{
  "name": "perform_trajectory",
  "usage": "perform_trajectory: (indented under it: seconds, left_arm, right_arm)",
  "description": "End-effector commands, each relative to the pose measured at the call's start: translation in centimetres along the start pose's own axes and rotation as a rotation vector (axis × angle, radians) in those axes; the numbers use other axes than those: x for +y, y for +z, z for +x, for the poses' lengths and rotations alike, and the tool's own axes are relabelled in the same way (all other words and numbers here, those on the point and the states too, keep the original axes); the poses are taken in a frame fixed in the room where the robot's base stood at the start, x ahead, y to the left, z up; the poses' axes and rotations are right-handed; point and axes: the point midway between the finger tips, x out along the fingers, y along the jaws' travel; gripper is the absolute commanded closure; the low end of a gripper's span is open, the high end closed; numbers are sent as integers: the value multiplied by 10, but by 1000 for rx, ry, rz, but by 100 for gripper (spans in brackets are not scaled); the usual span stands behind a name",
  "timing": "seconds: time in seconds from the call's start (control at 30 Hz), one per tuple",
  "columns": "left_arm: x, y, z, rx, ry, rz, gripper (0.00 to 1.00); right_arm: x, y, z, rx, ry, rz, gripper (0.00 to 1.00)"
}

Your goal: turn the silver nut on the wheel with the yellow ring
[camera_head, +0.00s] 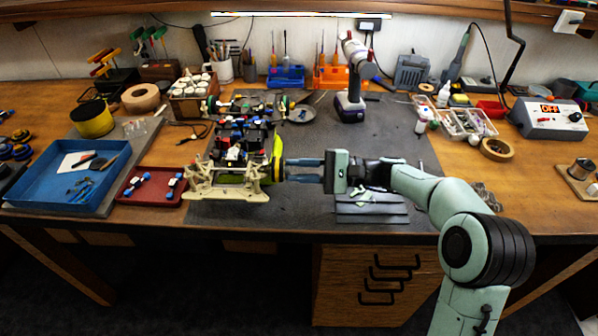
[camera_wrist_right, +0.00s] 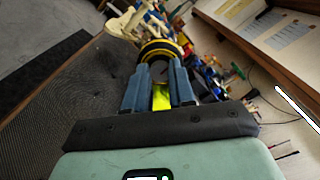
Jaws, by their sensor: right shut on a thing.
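The RC car (camera_head: 235,150) sits on the dark mat, with a cream frame at its near end. Its wheel with the yellow ring (camera_head: 277,160) faces right, toward my right gripper (camera_head: 289,170). In the right wrist view the wheel (camera_wrist_right: 160,47) is a black tyre with a yellow ring, just beyond the fingertips of my right gripper (camera_wrist_right: 161,68). The two blue-grey fingers reach the wheel's hub and are closed on the silver nut there, with a gap between them. The nut itself is hidden by the fingertips. My left gripper is not in view.
A red tray (camera_head: 152,197) with small parts lies left of the car, beside a blue tray (camera_head: 40,185). Grey ridged blocks (camera_head: 371,212) lie below the gripper. The mat between car and drill is mostly clear.

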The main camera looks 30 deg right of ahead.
Motion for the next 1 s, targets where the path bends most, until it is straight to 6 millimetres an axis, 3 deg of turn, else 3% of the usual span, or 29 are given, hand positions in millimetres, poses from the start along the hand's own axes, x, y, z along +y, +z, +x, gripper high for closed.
perform_trajectory:
  seconds: [0.4, 0.43, 0.5, 0.83, 1.0]
  left_arm:
    - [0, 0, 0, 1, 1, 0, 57]
    - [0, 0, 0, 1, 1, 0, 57]
    - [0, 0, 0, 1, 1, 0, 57]
    - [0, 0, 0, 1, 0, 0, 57]
    - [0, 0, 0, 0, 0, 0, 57]
  right_arm:
    - [0, 0, 0, 1, 1, -8, 100]
    - [0, 0, 0, 1, 1, -7, 70]
    - [0, 0, 0, 1, 0, -7, 49]
    - [0, 0, -2, 1, 0, -6, 49]
    - [-1, -1, -23, 5, -1, -7, 49]
